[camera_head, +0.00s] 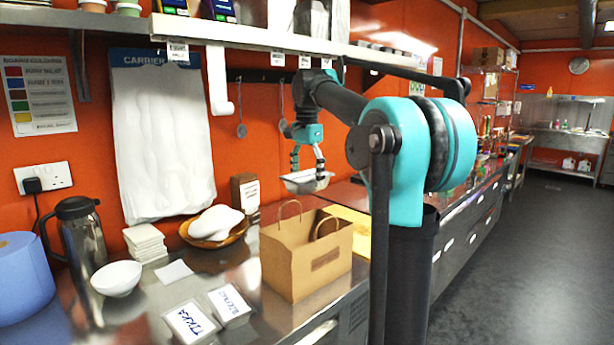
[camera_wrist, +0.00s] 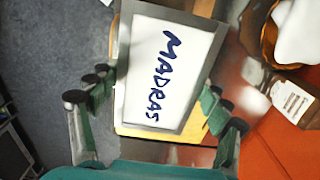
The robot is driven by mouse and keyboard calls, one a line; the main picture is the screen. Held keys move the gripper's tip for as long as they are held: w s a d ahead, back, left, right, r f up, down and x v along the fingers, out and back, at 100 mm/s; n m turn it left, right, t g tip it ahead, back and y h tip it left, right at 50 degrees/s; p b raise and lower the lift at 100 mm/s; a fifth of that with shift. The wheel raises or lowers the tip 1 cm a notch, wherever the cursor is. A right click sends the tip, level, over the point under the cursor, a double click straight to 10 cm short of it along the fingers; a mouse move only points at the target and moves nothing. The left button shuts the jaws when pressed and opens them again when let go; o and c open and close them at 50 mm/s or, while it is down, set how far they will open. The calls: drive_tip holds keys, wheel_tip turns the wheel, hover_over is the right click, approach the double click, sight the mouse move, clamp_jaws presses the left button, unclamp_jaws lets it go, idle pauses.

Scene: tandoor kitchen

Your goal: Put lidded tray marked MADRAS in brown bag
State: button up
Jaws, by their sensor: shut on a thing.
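The lidded tray marked MADRAS (camera_wrist: 168,72) is a foil tray with a white lid and dark lettering. It also shows in the head view (camera_head: 306,182), held in the air above the counter, behind the brown bag. My gripper (camera_head: 307,168) is shut on it, with fingers on both sides in the wrist view (camera_wrist: 157,120). The brown bag (camera_head: 306,262) stands upright on the steel counter with its two handles up. The tray is higher than the bag's rim and apart from it. The bag's inside is hidden.
Two lidded trays stand at the front, one marked TIKKA (camera_head: 190,323) and another (camera_head: 229,303) beside it. A wooden bowl (camera_head: 190,238), a white bowl (camera_head: 117,278) and a flask (camera_head: 82,235) are left. A yellow board (camera_head: 347,217) lies behind the bag. A shelf (camera_head: 270,38) runs above.

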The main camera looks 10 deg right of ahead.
drive_tip(key=shift+f, duration=13.8)
drive_tip(key=o, duration=1.5)
drive_tip(key=shift+o, duration=0.2)
wheel_tip(320, 180, up, 20)
